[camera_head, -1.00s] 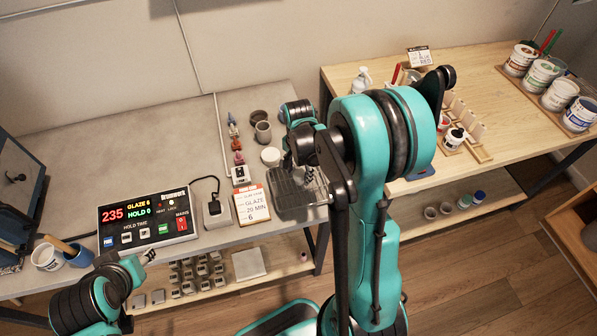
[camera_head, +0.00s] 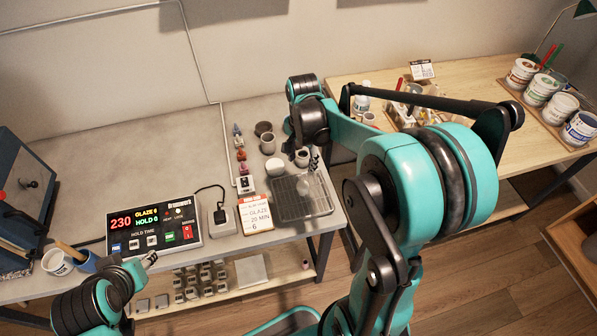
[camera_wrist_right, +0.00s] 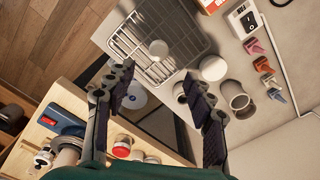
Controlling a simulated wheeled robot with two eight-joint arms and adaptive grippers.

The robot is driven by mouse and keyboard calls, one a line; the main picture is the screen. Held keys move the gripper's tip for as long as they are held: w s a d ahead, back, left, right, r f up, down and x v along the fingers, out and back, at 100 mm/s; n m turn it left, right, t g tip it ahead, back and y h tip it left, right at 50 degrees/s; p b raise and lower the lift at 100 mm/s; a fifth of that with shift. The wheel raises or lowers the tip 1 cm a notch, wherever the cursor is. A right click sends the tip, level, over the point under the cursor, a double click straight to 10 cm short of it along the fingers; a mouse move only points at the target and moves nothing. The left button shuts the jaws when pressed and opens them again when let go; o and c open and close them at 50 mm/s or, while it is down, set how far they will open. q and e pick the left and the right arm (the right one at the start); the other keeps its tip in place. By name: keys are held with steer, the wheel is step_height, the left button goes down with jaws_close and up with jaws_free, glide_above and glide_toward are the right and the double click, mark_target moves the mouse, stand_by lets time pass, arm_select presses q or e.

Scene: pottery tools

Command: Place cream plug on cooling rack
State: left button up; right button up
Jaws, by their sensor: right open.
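The cream plug (camera_wrist_right: 158,48) is a small pale round piece lying on the wire cooling rack (camera_wrist_right: 121,35) in the right wrist view. In the head view the rack (camera_head: 286,208) is a dark tray-like grid at the bench's right end, and the plug is hard to make out there. My right gripper (camera_wrist_right: 166,97) is open, with nothing between its fingers, and apart from the plug. In the head view this gripper (camera_head: 314,160) is near the rack's far edge, partly behind my arm. My left gripper (camera_head: 150,260) is low at left; its jaw opening is unclear.
A white round pot (camera_head: 276,169), a grey cup (camera_head: 267,143) and small coloured cones (camera_head: 240,155) stand beyond the rack. The controller (camera_head: 154,232) and a glaze card (camera_head: 256,214) are left of it. A wooden table (camera_head: 460,78) with glaze tubs stands right.

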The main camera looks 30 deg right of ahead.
steer(key=s+a+r+n+t, duration=0.2)
steer(key=s+a+n+t, duration=0.1)
steer(key=s+a+n, duration=0.2)
steer(key=s+a+r+n+t, duration=0.3)
steer(key=s+a+n+t, duration=0.1)
steer(key=n, duration=0.4)
steer(key=s+a, duration=0.1)
steer(key=s, duration=0.1)
steer(key=shift+s+a+r+n, duration=0.25)
steer(key=shift+s+r+n, duration=0.05)
steer(key=shift+s+r, duration=0.1)
steer(key=shift+f, duration=0.2)
